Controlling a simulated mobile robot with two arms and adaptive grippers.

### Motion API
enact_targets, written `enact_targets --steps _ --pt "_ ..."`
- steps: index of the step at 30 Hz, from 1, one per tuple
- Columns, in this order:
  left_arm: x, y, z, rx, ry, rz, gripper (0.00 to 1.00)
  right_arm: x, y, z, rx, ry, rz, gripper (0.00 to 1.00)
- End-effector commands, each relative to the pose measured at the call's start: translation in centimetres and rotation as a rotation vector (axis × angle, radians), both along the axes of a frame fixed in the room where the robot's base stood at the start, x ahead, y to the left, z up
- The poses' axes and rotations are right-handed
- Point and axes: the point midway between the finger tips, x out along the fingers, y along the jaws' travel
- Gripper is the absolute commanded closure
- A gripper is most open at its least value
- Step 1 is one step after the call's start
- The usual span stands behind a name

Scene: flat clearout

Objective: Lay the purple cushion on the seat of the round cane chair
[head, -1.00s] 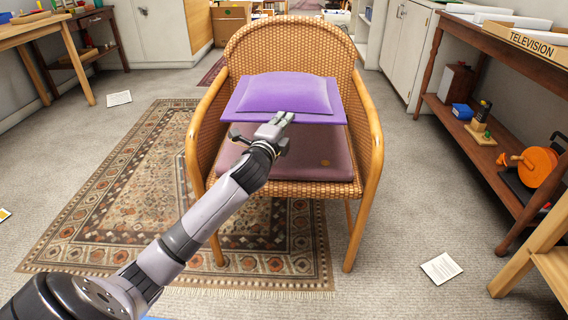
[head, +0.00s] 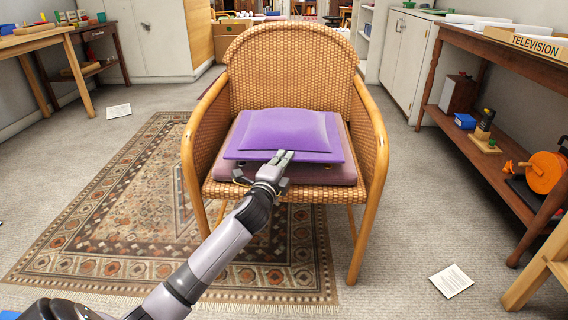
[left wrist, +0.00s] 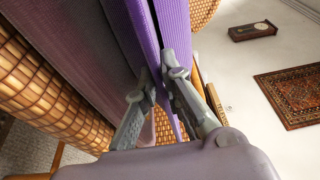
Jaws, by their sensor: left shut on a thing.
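The purple cushion (head: 287,132) is over the seat of the round cane chair (head: 290,58), on or just above a mauve seat pad (head: 335,172); I cannot tell whether they touch. My left gripper (head: 283,157) is shut on the cushion's front edge. In the left wrist view the cushion (left wrist: 172,25) runs between the two fingers (left wrist: 160,95), with the mauve pad (left wrist: 75,35) close beside it. The chair's woven front edge (left wrist: 45,90) also shows there. My right gripper is not in view.
The chair's wooden arms (head: 372,130) rise on both sides of the seat. A patterned rug (head: 120,215) lies under and left of the chair. A wooden shelf unit (head: 475,130) stands at the right. A paper (head: 452,281) lies on the carpet.

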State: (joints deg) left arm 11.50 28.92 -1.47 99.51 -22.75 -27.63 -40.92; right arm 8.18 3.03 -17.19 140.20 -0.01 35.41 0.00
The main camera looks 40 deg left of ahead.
Motion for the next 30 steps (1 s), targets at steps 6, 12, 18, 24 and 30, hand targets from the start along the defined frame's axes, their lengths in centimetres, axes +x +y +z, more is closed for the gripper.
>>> enact_targets --steps 6,12,18,24,30 --pt "0.01 -0.01 0.08 0.002 -0.005 -0.001 1.00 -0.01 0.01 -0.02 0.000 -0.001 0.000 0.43" --pt "0.00 -0.01 -0.23 0.000 0.001 0.000 0.81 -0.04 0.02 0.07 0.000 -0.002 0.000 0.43" --pt "0.00 -0.01 -0.20 0.000 0.000 0.000 0.72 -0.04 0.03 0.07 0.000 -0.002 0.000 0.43" --pt "0.00 -0.01 -0.17 0.000 0.000 0.000 0.72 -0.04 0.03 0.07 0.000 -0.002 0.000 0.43" --pt "-0.84 -0.33 0.09 0.000 0.002 -0.002 0.72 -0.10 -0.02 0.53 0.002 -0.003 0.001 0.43"
